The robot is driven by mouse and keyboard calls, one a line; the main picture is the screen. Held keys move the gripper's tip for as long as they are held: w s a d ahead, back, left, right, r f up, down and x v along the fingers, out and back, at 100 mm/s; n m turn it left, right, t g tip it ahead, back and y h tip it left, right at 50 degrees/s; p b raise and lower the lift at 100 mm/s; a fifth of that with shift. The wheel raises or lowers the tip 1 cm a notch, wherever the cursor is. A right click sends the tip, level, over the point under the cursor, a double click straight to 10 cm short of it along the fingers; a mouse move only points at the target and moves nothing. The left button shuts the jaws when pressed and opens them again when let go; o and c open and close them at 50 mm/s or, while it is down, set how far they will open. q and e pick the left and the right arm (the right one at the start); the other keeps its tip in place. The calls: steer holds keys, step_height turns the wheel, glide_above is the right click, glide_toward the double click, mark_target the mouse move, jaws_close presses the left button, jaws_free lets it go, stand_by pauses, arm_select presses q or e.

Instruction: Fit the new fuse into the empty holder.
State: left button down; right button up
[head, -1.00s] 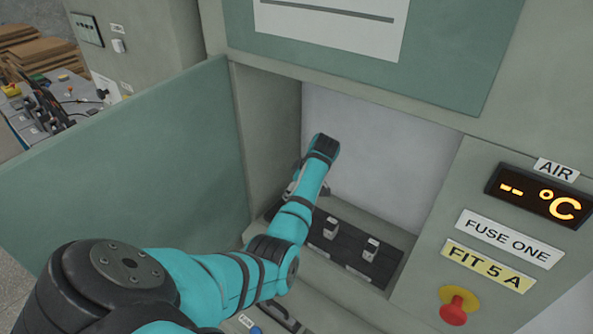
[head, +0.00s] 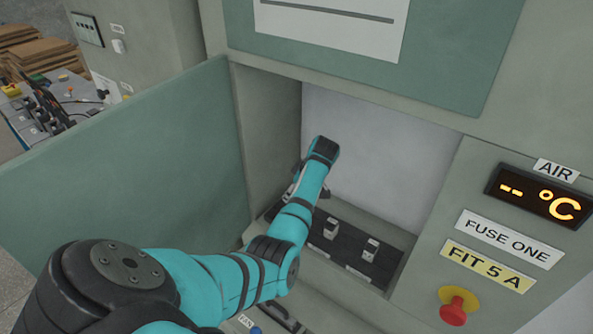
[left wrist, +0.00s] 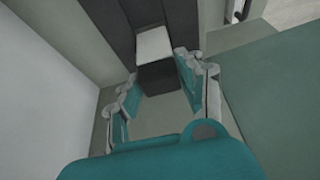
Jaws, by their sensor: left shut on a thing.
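My left arm reaches into the open recess of the cabinet in the head view. The left gripper (head: 294,189) is low at the recess's left side, mostly hidden by my arm. In the left wrist view its two fingers (left wrist: 158,80) stand either side of a small block with a pale upper face and a dark front face, which seems to be the fuse (left wrist: 155,46). The gripper is shut on it. A black strip (head: 335,247) with pale holder pieces (head: 370,249) lies along the recess floor. The empty holder cannot be made out. My right gripper is out of view.
An open green door (head: 130,170) stands left of the recess. At right are a temperature display (head: 540,196), a "FIT 5 A" label (head: 488,265) and a red stop button (head: 455,308). The recess is clear above the strip on the right.

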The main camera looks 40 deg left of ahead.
arm_select(q)
steer(key=shift+f+b, duration=0.95)
steer(key=shift+f, duration=0.65)
steer(key=c, duration=0.7)
jaws_free()
steer(key=shift+d+r, duration=0.1)
steer(key=shift+r, duration=0.15)
steer(key=v, duration=1.1)
steer(key=shift+d+r, duration=0.1)
steer(key=shift+r, duration=0.15)
